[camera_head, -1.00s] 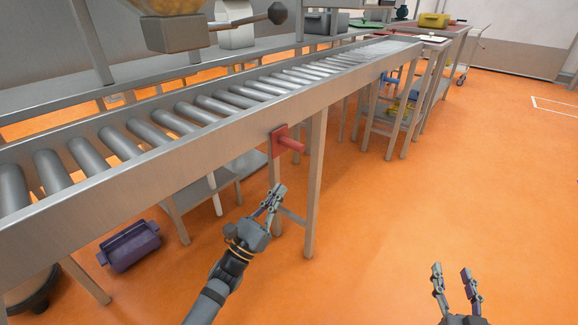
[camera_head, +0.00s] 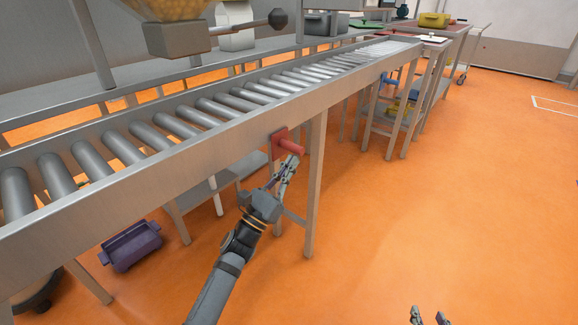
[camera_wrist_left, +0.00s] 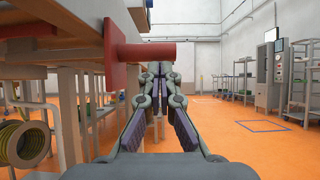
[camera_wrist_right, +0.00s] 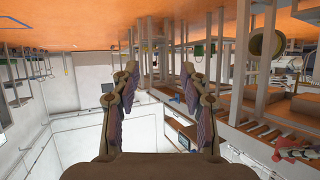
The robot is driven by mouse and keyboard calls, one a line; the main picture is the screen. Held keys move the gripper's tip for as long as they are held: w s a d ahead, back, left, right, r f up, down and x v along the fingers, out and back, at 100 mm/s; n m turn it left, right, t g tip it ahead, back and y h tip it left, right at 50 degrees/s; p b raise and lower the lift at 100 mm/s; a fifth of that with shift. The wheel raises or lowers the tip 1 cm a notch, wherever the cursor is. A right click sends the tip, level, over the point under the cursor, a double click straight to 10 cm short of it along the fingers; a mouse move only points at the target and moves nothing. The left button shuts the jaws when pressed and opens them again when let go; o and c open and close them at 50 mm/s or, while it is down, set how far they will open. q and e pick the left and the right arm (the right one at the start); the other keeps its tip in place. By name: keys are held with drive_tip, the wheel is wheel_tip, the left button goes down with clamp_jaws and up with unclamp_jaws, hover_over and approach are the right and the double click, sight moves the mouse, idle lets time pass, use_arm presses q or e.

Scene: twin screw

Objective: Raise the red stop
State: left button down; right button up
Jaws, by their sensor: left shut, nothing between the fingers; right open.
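The red stop (camera_head: 291,147) is a square plate with a round peg standing out from the side of the roller conveyor. In the left wrist view the peg (camera_wrist_left: 147,53) lies level across the picture, just above and beyond my fingertips. My left gripper (camera_head: 291,160) is shut and empty, its tips right below the peg; I cannot tell whether they touch it. It also shows in the left wrist view (camera_wrist_left: 157,70). My right gripper (camera_head: 428,317) is open and empty at the bottom edge, far from the stop, mostly cut off; its spread fingers show in the right wrist view (camera_wrist_right: 160,75).
The roller conveyor (camera_head: 220,128) runs from near left to far right on metal legs (camera_head: 314,190). One leg stands close beside my left gripper. A purple bin (camera_head: 130,246) lies on the floor below. The orange floor to the right is clear.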

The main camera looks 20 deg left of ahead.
use_arm(q)
wheel_tip(320, 180, up, 3)
drive_tip(key=shift+f+p, duration=0.1)
drive_tip(key=shift+p, duration=0.95)
drive_tip(key=shift+r+p, duration=0.45)
drive_tip(key=shift+r, duration=0.45)
use_arm(e)
drive_tip(key=s+f+g, duration=0.8)
drive_tip(key=s+f, duration=0.2)
drive_tip(key=s, duration=0.3)
drive_tip(key=shift+a+f, duration=0.3)
drive_tip(key=shift+a, duration=0.1)
